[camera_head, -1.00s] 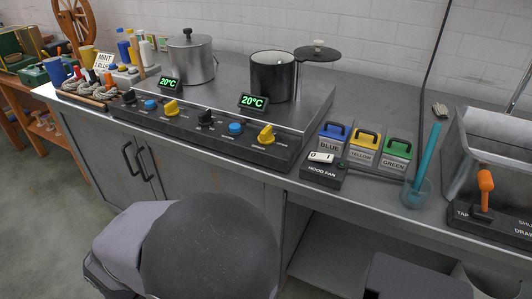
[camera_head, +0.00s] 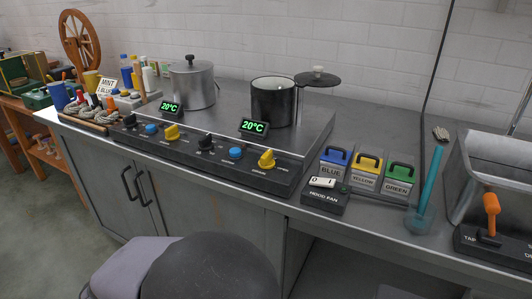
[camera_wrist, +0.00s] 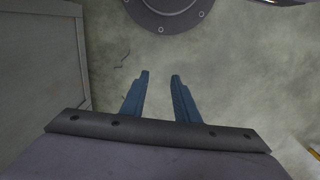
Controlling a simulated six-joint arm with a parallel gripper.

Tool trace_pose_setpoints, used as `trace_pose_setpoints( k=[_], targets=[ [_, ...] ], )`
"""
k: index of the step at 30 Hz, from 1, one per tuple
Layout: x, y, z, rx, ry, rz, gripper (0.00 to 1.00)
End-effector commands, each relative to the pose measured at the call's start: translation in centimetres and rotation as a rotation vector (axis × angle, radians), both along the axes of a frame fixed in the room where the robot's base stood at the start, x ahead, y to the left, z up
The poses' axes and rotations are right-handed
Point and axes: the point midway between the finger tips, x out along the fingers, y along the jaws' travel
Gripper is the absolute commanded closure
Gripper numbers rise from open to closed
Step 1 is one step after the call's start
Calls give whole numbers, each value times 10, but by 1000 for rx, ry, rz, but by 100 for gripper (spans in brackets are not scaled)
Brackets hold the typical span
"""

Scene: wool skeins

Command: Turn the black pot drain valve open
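The black pot (camera_head: 268,104) stands at the back right of the dark cooktop, with its lid (camera_head: 317,79) held up beside it to the right. On the cooktop's front panel below it are a black knob (camera_head: 205,143), a blue knob (camera_head: 235,153) and a yellow knob (camera_head: 267,159). I cannot tell the marking at each knob, nor which of them is the drain valve. My gripper (camera_wrist: 159,76) shows in the wrist view with its two blue fingers apart and nothing between them, over the floor. In the head view its fingers are not visible.
A steel pot (camera_head: 191,86) stands at the left with its own knobs.

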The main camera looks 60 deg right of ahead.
Motion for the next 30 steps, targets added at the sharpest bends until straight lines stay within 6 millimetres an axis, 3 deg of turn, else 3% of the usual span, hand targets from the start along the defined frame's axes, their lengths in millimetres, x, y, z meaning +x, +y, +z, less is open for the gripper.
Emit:
trace_pose_setpoints(
  k=[1,3,8,30],
  targets=[
    [0,0,5,0,-1,0,59],
    [1,0,13,0,-4,0,47],
    [6,0,45,0,-21,0,47],
    [50,-6,250,-6,-142,2,47]
  ],
)
